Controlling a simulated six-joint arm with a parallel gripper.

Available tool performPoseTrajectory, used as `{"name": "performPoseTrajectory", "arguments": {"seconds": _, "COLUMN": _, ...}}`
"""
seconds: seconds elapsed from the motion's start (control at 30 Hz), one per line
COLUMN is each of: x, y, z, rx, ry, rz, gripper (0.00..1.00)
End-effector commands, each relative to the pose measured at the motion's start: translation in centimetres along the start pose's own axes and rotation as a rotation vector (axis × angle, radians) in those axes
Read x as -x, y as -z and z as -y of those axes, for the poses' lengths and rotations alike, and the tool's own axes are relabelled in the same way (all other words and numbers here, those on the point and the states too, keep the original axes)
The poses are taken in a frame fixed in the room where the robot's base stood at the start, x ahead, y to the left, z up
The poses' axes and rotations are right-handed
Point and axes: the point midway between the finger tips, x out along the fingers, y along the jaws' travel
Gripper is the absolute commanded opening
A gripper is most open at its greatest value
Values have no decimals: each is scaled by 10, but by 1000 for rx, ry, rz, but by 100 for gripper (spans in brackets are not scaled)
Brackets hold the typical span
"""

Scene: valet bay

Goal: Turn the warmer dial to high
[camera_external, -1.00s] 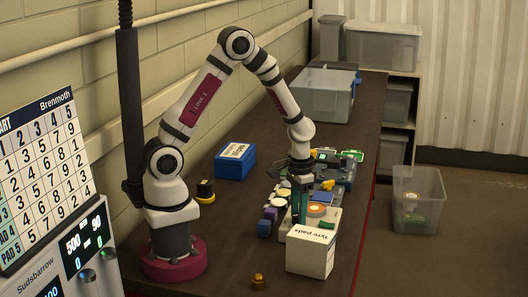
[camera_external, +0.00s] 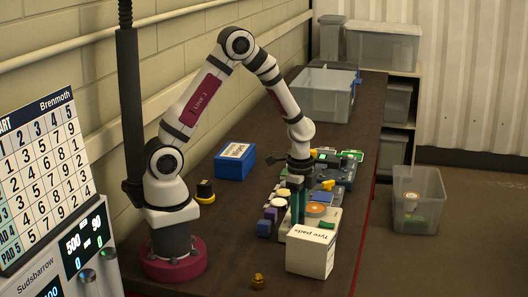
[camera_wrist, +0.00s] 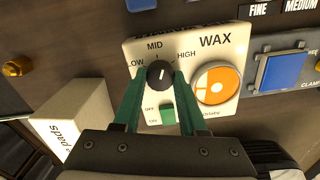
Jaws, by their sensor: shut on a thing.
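The wax warmer (camera_wrist: 218,48) is a cream box with a round orange pot at its right and a green switch (camera_wrist: 167,114) marked ON and OFF. Its black dial (camera_wrist: 160,73) sits below the LOW, MID and HIGH labels. The dial's white mark points up and slightly right, close to MID and on the HIGH side. My gripper (camera_wrist: 159,76) is shut on the dial, with a green finger on each side. In the outside view, my gripper (camera_external: 298,219) points down at the warmer (camera_external: 326,216); the dial is hidden there.
A white Tyre pads box (camera_external: 310,252) stands close in front of the warmer. A clamp unit with a blue button (camera_wrist: 281,71) is beside it.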

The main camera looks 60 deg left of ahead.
Motion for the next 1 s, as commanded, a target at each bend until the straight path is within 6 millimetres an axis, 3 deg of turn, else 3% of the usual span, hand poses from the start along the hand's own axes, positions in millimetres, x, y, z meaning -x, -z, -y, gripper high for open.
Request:
{"name": "performPoseTrajectory", "arguments": {"seconds": 0.5, "x": 0, "y": 0, "z": 0, "rx": -419, "ry": 0, "rz": 1, "gripper": 0}}
{"name": "performPoseTrajectory", "arguments": {"seconds": 1.0, "x": 0, "y": 0, "z": 0, "rx": -578, "ry": -1, "rz": 1, "gripper": 0}}
